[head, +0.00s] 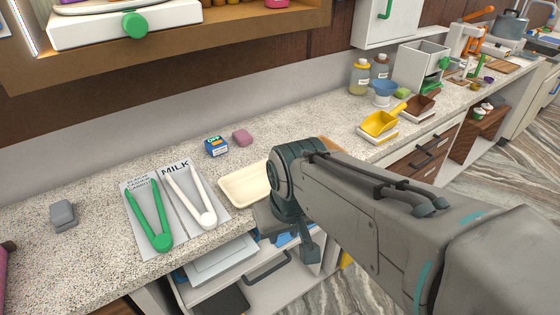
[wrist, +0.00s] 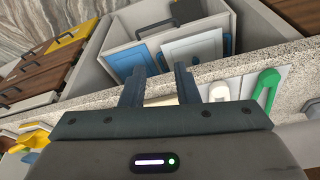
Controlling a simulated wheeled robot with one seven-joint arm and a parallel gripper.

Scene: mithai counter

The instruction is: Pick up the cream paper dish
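The cream paper dish (head: 243,184) is a shallow rectangular tray lying on the speckled counter, just left of my arm in the head view. My arm hides its right part. My gripper (head: 268,222) is partly hidden behind my wrist there, near the counter's front edge and close to the dish. In the wrist view my gripper (wrist: 160,84) has its two fingers apart with a gap between them. A small pale patch, probably the dish (wrist: 163,101), shows low between the fingers. I cannot tell whether gripper and dish touch.
Green tongs (head: 150,215) and white tongs (head: 190,192) lie on a labelled mat left of the dish. A small blue box (head: 216,147) and a pink block (head: 242,137) sit behind. An open drawer (wrist: 185,45) holds blue and white items below the counter edge. A yellow scoop (head: 381,123) stands right.

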